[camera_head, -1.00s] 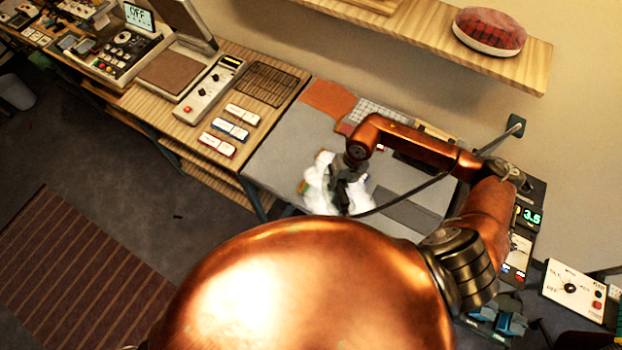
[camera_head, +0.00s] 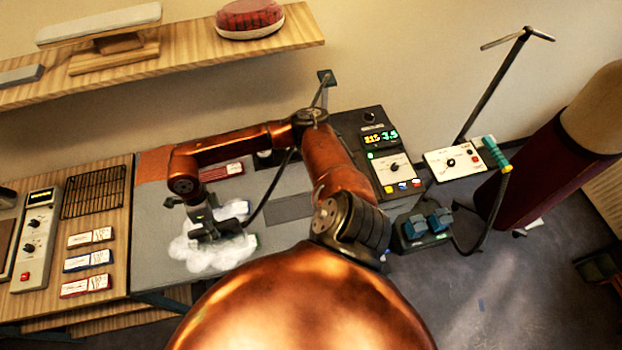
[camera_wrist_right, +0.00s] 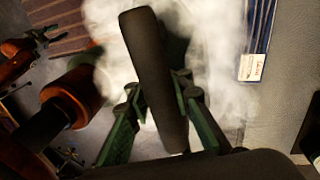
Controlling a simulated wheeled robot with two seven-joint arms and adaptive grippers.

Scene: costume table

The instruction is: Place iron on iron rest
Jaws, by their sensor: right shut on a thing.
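My right gripper (camera_head: 206,222) reaches down over the grey work surface (camera_head: 160,225), left of the middle of the head view. It is shut on the dark handle of the iron (camera_wrist_right: 155,75), which stands between the green finger links in the right wrist view. White steam wraps the iron and hides its body, so I cannot tell whether it touches the surface. A black wire rack (camera_head: 95,190), which looks like the iron rest, lies empty on the wooden table left of the gripper.
Labelled blocks (camera_head: 88,260) lie in front of the rack, and a control box (camera_head: 35,235) stands to its left. A cable hangs beside my right arm. A display unit (camera_head: 380,150) stands at the right end. A shelf (camera_head: 180,55) runs above the table.

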